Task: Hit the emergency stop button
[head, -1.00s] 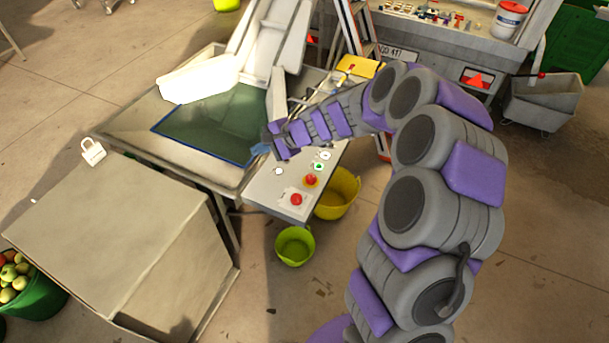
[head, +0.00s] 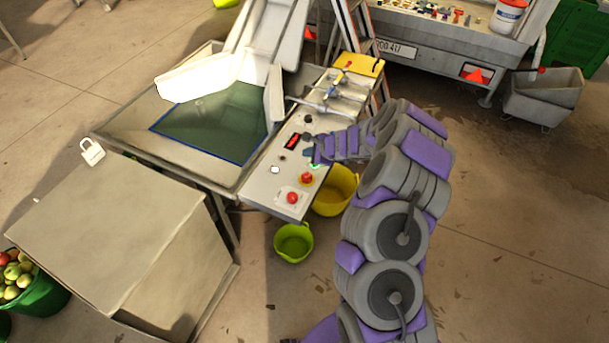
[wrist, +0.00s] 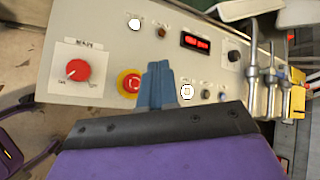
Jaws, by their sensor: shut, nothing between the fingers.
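The emergency stop button (head: 306,178) is a red mushroom button on a yellow base, on the grey control panel (head: 262,186). In the wrist view the button (wrist: 130,84) shows just left of my fingertips, its right edge close to them in the picture. My gripper (head: 309,150) is shut and empty, with blue fingers. In the head view it is over the right edge of the panel, farther up the panel than the button. In the wrist view my gripper (wrist: 158,66) points at the panel; whether it touches cannot be told.
A red rotary knob (wrist: 78,70) sits left of the button. A white button (wrist: 187,91) and smaller controls are right of my fingers. A red display (wrist: 196,43) and pipe valves (wrist: 268,75) lie farther right. A yellow bucket (head: 335,203) stands below the panel.

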